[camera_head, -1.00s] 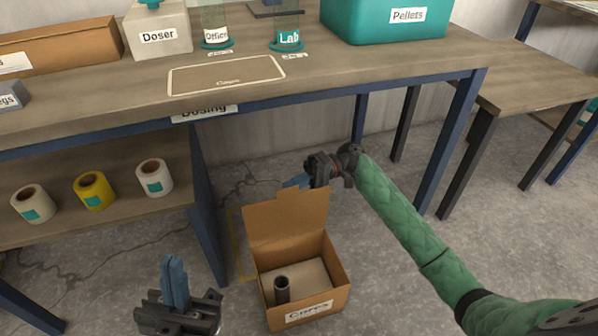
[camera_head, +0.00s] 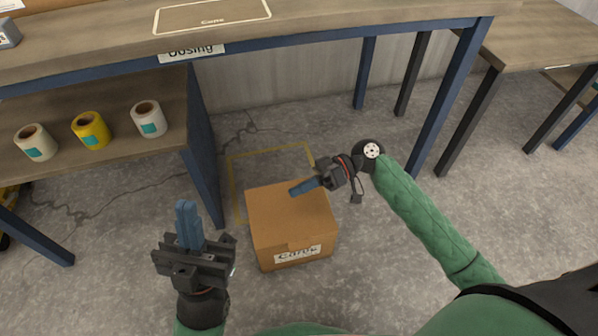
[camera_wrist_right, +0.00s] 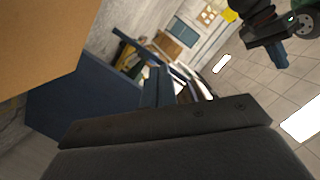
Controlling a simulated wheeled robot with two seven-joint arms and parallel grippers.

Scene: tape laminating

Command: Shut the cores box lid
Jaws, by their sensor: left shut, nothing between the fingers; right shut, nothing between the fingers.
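The cores box (camera_head: 292,228) stands on the floor in the head view, with its "Cores" label on the front. Its lid (camera_head: 275,212) now lies flat over the top, and the inside is hidden. My right gripper (camera_head: 297,190) is shut and empty, its blue fingertips over the back right part of the lid; I cannot tell whether they touch it. In the right wrist view, brown cardboard (camera_wrist_right: 40,40) fills the upper left, close to the shut fingers (camera_wrist_right: 155,88). My left gripper (camera_head: 187,222) is shut and empty, to the left of the box.
The dosing table (camera_head: 300,35) stands behind the box. Its lower shelf (camera_head: 100,175) holds white and yellow rolls (camera_head: 91,130) at the left. A table leg (camera_head: 200,150) is just left of the box. A yellow floor outline (camera_head: 270,150) lies behind it.

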